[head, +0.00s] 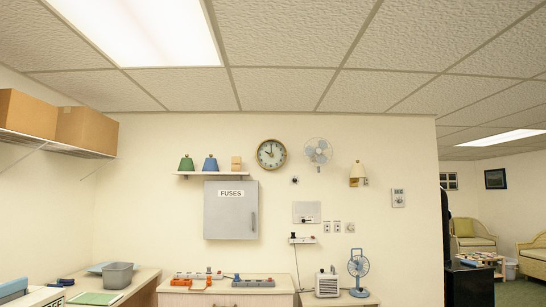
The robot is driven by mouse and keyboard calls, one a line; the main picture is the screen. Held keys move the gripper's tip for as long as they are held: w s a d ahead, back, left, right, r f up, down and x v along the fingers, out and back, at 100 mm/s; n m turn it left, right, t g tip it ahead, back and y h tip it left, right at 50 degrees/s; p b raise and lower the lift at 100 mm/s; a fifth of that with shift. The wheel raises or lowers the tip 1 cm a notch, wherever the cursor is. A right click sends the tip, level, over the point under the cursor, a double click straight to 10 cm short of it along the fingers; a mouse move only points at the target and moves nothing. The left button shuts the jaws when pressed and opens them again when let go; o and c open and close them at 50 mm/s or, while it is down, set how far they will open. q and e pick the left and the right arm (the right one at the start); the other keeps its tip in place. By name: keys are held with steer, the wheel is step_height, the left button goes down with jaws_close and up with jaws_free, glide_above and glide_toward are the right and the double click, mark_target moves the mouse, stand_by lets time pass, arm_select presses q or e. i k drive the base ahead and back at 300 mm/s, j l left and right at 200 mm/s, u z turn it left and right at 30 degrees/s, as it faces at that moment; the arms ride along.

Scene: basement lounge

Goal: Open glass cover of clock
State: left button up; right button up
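The round wall clock (271,154) hangs on the cream wall near the middle of the head view. It has a gold-brown rim and a pale face with dark hands. Its glass cover looks closed over the face, though at this size I cannot be sure. Neither of my grippers shows in the head view, and nothing touches the clock.
Left of the clock is a shelf (213,173) with a green and a blue bell-shaped object. Below is a grey fuse box (230,210). A wall fan (318,151) is to the right. Low cabinets (228,298) stand below, bearing power strips, a heater and a blue fan (358,267).

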mark_target(286, 154)
steer(key=i+z, duration=0.15)
steer(key=i, duration=3.1)
steer(key=l+z, duration=0.05)
steer(key=l, duration=0.1)
